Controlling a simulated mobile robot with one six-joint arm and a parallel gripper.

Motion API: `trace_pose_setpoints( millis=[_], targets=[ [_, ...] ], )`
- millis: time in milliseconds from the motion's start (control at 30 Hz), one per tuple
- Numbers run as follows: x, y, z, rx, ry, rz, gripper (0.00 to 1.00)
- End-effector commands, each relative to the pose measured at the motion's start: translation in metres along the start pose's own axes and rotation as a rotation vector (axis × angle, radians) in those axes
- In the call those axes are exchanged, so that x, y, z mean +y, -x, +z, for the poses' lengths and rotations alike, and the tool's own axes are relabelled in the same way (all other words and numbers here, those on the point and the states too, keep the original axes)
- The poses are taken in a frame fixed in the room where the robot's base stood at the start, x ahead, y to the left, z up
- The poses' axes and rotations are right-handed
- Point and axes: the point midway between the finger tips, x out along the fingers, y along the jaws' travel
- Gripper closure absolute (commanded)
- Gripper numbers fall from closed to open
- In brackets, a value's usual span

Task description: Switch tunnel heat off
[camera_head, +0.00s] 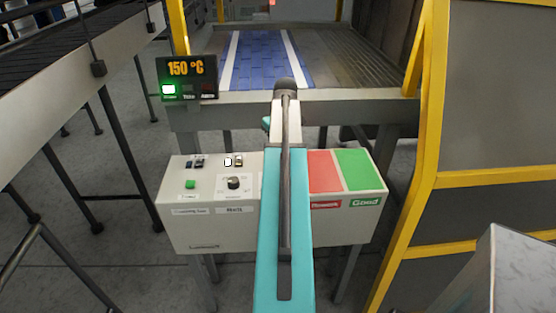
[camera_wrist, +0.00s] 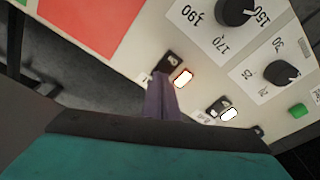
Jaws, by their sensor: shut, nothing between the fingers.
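The control box (camera_head: 230,235) stands in front of the tunnel conveyor. In the wrist view, my gripper (camera_wrist: 162,84) is shut and empty. Its dark fingertips are right by a black rocker switch (camera_wrist: 171,62) with a lit, orange-edged lamp (camera_wrist: 183,78); I cannot tell whether they touch. This switch lies below the 150–190 dial (camera_wrist: 235,12). My arm hides it and the gripper in the head view. The display (camera_head: 187,68) reads 150 °C, with its left green lamp lit. I cannot read the switch labels.
Another rocker switch (camera_wrist: 216,105) with a lit white lamp (camera_wrist: 229,115) is close by, below a smaller dial (camera_wrist: 281,73). A green button (camera_head: 190,184) sits further left on the box. Red (camera_head: 325,172) and green (camera_head: 359,169) pads are at right. A yellow frame (camera_head: 410,180) borders the right.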

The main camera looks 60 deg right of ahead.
Motion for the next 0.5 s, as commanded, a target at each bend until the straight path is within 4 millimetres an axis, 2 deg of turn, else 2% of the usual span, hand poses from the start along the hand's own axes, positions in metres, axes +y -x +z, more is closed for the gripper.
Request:
trace_pose_setpoints(
  millis=[500],
  targets=[
    [-0.0001,-0.0054,0.001,-0.001,0.0,0.0,1.0]
  ],
)
